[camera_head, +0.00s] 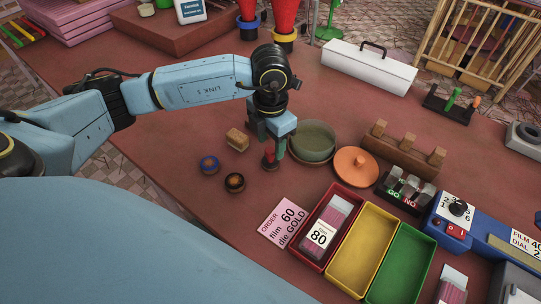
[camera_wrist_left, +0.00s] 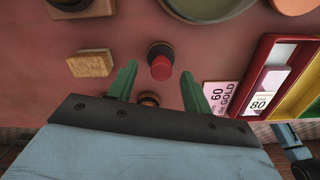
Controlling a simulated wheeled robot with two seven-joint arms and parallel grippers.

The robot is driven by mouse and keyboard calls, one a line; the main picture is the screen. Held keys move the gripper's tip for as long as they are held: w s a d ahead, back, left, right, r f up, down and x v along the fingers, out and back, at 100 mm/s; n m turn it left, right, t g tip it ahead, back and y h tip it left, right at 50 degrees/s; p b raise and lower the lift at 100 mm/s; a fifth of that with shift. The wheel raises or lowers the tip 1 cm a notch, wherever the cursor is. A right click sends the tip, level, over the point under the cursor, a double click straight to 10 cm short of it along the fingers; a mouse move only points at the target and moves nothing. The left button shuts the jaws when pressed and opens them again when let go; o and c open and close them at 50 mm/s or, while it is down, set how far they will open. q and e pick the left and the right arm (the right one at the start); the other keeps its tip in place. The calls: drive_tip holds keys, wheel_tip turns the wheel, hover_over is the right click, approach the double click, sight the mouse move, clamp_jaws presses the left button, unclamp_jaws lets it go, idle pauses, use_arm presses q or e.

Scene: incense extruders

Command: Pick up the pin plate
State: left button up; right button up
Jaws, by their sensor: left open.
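No piece is labelled as the pin plate, and I cannot tell for sure which one it is. A small dark round piece with a red knob (camera_head: 269,159) stands upright on the table below my left gripper (camera_head: 275,152). In the left wrist view the red-knobbed piece (camera_wrist_left: 160,62) lies ahead of and between the green fingertips of the left gripper (camera_wrist_left: 160,82), apart from both. The gripper is open and empty. A blue-rimmed disc (camera_head: 209,164) and a black disc with an orange-brown centre (camera_head: 235,182) lie nearby. My right gripper does not show.
A tan block (camera_head: 237,139) lies left of the gripper. A green bowl (camera_head: 313,138) and an orange disc (camera_head: 355,164) stand to the right. A pink order card (camera_head: 283,223) and red (camera_head: 306,247), yellow (camera_head: 345,278) and green (camera_head: 385,288) trays lie in front right.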

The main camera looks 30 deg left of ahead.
sight(270, 150)
use_arm(q)
drive_tip(key=shift+s+f, duration=0.15)
drive_tip(key=shift+f, duration=1.8)
drive_tip(key=c, duration=0.8)
